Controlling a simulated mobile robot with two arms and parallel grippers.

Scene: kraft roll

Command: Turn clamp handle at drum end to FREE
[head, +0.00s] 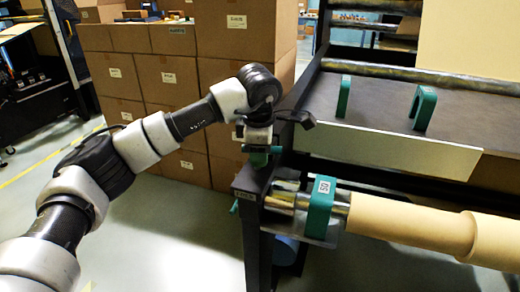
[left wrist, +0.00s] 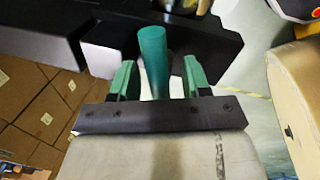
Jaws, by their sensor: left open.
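In the left wrist view a green round handle (left wrist: 153,52) stands up between the two green fingers of my left gripper (left wrist: 160,68). The fingers are open, one on each side, with visible gaps to the handle. In the head view my left gripper (head: 258,158) points down over the top of the dark post (head: 256,200) at the drum's end. A small green piece (head: 235,207) sticks out at the post's left side. The small label on the post is unreadable. My right gripper is out of view.
The tan paper roll (head: 400,221) runs to the right from the block. A dark table (head: 380,115) with green brackets (head: 424,107) lies behind it. Stacked cartons (head: 168,78) stand behind my left arm. The floor at lower left is clear.

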